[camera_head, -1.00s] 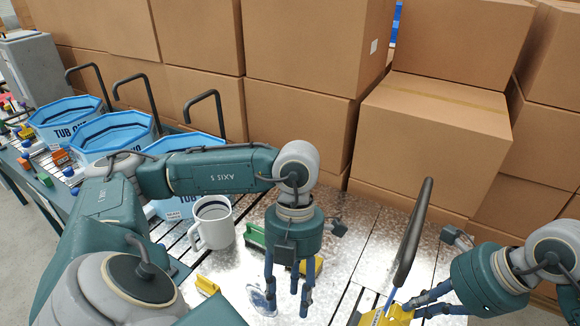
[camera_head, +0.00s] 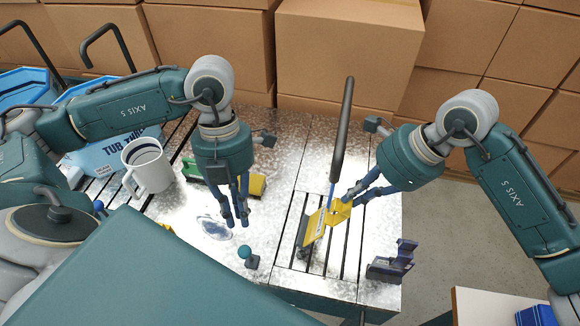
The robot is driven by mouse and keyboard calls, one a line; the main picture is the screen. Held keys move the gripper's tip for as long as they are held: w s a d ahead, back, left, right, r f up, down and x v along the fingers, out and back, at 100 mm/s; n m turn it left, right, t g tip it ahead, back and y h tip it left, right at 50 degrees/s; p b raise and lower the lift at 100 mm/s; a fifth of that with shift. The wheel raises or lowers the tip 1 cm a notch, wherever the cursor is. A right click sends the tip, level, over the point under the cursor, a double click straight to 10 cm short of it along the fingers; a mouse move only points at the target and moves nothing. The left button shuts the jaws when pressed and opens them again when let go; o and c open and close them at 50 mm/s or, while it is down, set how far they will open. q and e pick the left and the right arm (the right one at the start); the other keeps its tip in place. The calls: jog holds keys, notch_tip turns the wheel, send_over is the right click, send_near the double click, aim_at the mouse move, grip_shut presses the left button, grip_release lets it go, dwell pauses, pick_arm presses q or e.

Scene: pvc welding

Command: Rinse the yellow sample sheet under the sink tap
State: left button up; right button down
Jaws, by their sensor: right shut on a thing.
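The yellow sample sheet (camera_head: 322,222) is tilted, held above the slatted sink area at the middle right of the table. My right gripper (camera_head: 347,198) is shut on its upper right end. The dark tap (camera_head: 343,130) rises behind the sheet. A thin blue stream (camera_head: 332,197) runs from the tap's lower end to the sheet and seems to meet it. My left gripper (camera_head: 236,220) hangs fingers down over the metal table, with a gap between its fingertips and nothing held.
A small blue knob (camera_head: 245,252) and a dark purple holder (camera_head: 392,264) sit near the front.

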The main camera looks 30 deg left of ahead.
pick_arm(q)
jog(key=shift+s+d, duration=0.2)
jog(key=shift+s, duration=0.05)
grip_shut()
jog(key=n, duration=0.5)
send_over(248, 256)
jog(key=s, duration=0.2)
jog(key=s+d+f+g, duration=0.15)
jog(key=s+f, duration=0.25)
jog(key=f, duration=0.5)
jog(key=shift+t, duration=0.35)
jog(key=w, duration=0.2)
jog(key=w+a, duration=0.1)
jog(key=w, duration=0.1)
jog(key=shift+a, duration=0.1)
